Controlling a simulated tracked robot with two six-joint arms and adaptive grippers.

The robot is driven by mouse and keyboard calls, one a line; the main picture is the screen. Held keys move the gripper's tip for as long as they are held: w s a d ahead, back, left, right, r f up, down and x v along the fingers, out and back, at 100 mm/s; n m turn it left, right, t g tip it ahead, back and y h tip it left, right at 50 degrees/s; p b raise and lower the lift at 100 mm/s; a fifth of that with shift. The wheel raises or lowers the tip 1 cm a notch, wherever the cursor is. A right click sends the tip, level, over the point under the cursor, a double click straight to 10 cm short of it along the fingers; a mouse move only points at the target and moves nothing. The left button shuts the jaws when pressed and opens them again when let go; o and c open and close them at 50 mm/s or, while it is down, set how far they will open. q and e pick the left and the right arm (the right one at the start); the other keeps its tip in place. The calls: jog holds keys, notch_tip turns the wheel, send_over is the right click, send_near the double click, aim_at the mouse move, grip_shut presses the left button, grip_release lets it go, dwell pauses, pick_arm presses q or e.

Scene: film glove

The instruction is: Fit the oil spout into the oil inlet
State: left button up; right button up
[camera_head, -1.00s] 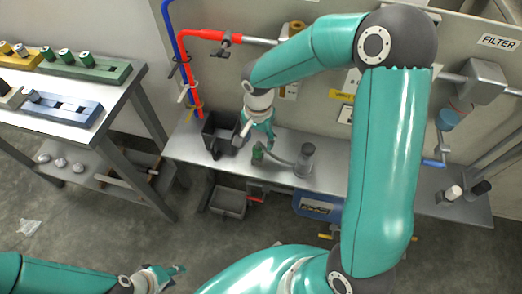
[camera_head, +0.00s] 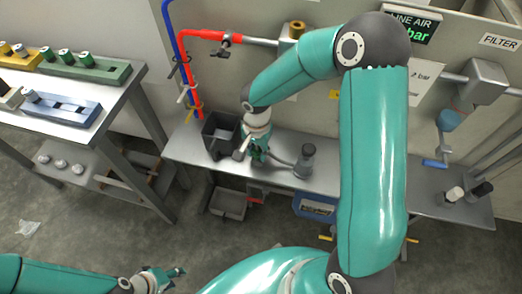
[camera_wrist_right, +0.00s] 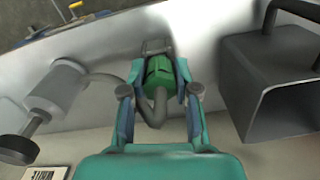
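The green spout piece (camera_wrist_right: 158,75) with a grey hose stands on the grey bench, between the fingers of my right gripper (camera_wrist_right: 160,72). The fingers lie along both sides of it; whether they press on it I cannot tell. In the head view my right gripper (camera_head: 257,154) is low over the bench and largely hides the green piece. The hose runs to a grey oil can (camera_head: 304,160), which also shows in the right wrist view (camera_wrist_right: 58,95). My left gripper (camera_head: 165,279) is open and empty at the bottom left, away from the bench. I cannot identify the oil inlet.
A dark open box (camera_head: 221,133) stands close left of my right gripper and also shows in the wrist view (camera_wrist_right: 268,85). Red and blue pipes rise behind it. A side table (camera_head: 100,125) with coloured blocks is at left. The bench right of the can is partly hidden by my arm.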

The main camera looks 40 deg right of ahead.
grip_shut()
